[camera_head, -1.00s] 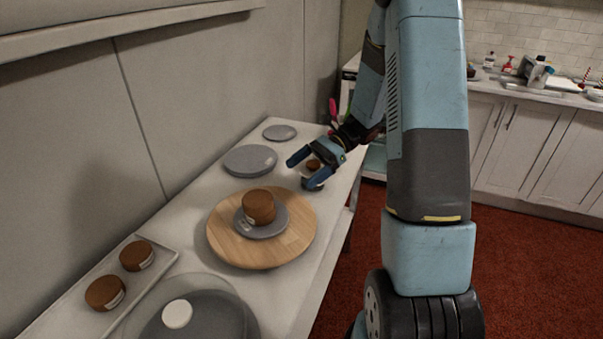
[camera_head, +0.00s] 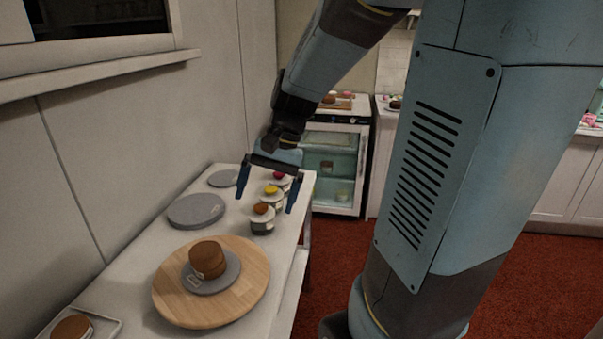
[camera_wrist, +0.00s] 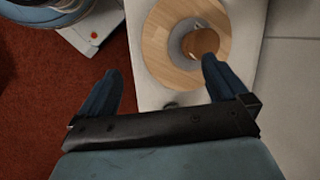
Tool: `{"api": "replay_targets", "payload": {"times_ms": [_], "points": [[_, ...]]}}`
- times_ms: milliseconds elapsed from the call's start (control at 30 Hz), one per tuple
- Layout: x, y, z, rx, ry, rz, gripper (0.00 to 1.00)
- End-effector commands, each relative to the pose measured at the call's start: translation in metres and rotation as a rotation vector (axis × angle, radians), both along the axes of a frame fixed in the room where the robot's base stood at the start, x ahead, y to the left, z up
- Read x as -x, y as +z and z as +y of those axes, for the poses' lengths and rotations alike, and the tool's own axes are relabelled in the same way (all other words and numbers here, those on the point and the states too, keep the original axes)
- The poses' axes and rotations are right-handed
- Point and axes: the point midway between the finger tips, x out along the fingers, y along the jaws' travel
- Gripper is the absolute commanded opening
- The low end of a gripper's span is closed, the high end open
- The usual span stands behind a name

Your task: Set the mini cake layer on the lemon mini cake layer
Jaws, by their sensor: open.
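A brown cylindrical cake (camera_head: 207,258) with a small pale label stands on a grey disc (camera_head: 222,284) on the round wooden turntable (camera_head: 248,293). It looks like stacked layers, but I cannot tell clearly. Another brown cake layer (camera_head: 72,328) sits on a white tray (camera_head: 108,327) at the bottom left. I cannot read which is lemon. My gripper (camera_head: 266,203) is open and empty, pointing down beyond the turntable near small topped jars. In the wrist view, my gripper (camera_wrist: 162,68) is spread, with the cake (camera_wrist: 204,42) and turntable (camera_wrist: 154,42) beyond the right finger.
Grey discs (camera_head: 196,210) and (camera_head: 223,178) lie at the back left. The wall borders the table's left side. A glass-fronted cabinet (camera_head: 335,165) stands behind.

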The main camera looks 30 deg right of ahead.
Motion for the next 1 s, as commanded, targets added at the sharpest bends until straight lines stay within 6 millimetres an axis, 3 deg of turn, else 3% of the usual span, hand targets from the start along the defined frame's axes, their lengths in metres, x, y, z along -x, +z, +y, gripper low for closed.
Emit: {"api": "replay_targets", "payload": {"times_ms": [600,1000], "points": [[0.077,0.068,-0.025,0.396,0.347,-0.556,1.0],[0.089,0.079,-0.035,0.477,0.408,-0.656,1.0]]}}
